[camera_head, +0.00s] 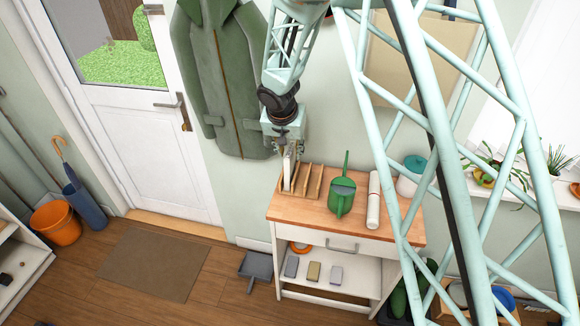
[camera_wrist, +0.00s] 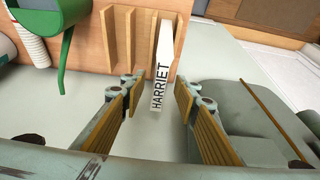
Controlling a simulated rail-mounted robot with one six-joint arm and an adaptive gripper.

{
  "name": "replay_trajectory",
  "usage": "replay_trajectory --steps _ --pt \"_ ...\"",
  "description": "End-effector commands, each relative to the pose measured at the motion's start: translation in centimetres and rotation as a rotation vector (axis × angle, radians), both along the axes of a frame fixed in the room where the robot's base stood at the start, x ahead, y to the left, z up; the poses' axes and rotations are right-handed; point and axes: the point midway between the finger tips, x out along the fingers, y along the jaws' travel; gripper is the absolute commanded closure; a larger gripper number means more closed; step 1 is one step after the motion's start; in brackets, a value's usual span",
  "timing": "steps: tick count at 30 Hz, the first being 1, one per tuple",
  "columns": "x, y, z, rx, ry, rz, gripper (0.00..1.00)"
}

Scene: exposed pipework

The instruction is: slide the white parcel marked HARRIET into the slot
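The white parcel marked HARRIET (camera_wrist: 163,65) stands upright on edge in the end slot of the wooden rack (camera_head: 311,184), at its left in the head view. In the wrist view the rack's dividers (camera_wrist: 130,38) rise beside it, and its lettered edge faces me. The parcel (camera_head: 287,172) shows as a thin white strip in the head view. My gripper (camera_wrist: 158,95) is open, with one finger on each side of the parcel's near end. A gap shows between each finger and the parcel. In the head view my gripper (camera_head: 290,152) is just above the rack. The parcel's lower part is hidden.
The rack is on a wooden-topped console table (camera_head: 285,208). A green watering can (camera_head: 341,196) and a white roll (camera_head: 373,200) stand to its right. A green coat (camera_head: 222,80) hangs on the wall close to my gripper's left. The other rack slots look empty.

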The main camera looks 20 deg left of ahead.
Motion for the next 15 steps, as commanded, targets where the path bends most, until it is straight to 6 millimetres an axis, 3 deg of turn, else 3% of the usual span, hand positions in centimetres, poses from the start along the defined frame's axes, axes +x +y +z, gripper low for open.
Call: replay_trajectory --steps 15 --pt "0.47 0.03 -1.1 0.0 0.0 0.0 0.72"
